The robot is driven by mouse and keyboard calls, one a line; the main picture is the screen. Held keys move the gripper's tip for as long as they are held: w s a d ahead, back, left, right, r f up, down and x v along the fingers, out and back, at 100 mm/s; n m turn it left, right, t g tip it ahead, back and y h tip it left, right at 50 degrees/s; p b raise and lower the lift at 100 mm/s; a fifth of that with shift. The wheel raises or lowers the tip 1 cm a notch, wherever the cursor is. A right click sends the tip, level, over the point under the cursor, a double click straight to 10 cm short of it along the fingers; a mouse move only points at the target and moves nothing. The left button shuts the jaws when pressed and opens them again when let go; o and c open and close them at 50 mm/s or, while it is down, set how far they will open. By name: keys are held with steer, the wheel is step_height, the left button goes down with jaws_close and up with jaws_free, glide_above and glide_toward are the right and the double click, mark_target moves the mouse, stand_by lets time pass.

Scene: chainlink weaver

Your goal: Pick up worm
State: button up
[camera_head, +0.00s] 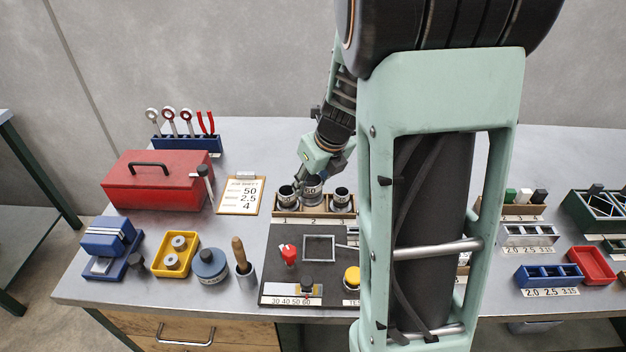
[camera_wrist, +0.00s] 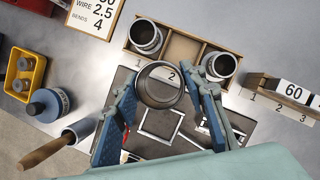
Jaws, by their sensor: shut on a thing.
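The worm (camera_wrist: 158,104) is a short, hollow grey metal cylinder with an open top. In the wrist view it sits between the two blue fingers of my gripper (camera_wrist: 161,88), which is shut on it. In the head view, the worm (camera_head: 313,187) is in front of the middle of a wooden rack, with my gripper (camera_head: 304,187) at it. The rack (camera_wrist: 179,47) has numbered slots, and its middle slot looks empty in the wrist view. Two similar cylinders stand in its outer slots, one at the left (camera_wrist: 146,38) and one at the right (camera_wrist: 219,66). The worm appears raised clear of the rack.
A dark board (camera_head: 287,241) with a square frame (camera_head: 319,248), a red knob and a yellow knob lies in front of the rack. A clipboard (camera_head: 241,195), red toolbox (camera_head: 150,187) and yellow tray (camera_head: 175,254) are to the left. My arm hides the bench middle right.

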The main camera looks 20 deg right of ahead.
steer(key=s+a+r+p, duration=0.2)
steer(key=s+a+r, duration=0.1)
steer(key=s, duration=0.3)
steer(key=shift+s+a+r, duration=0.2)
steer(key=shift+s+a, duration=0.15)
steer(key=shift+s, duration=0.05)
steer(key=shift+f, duration=0.15)
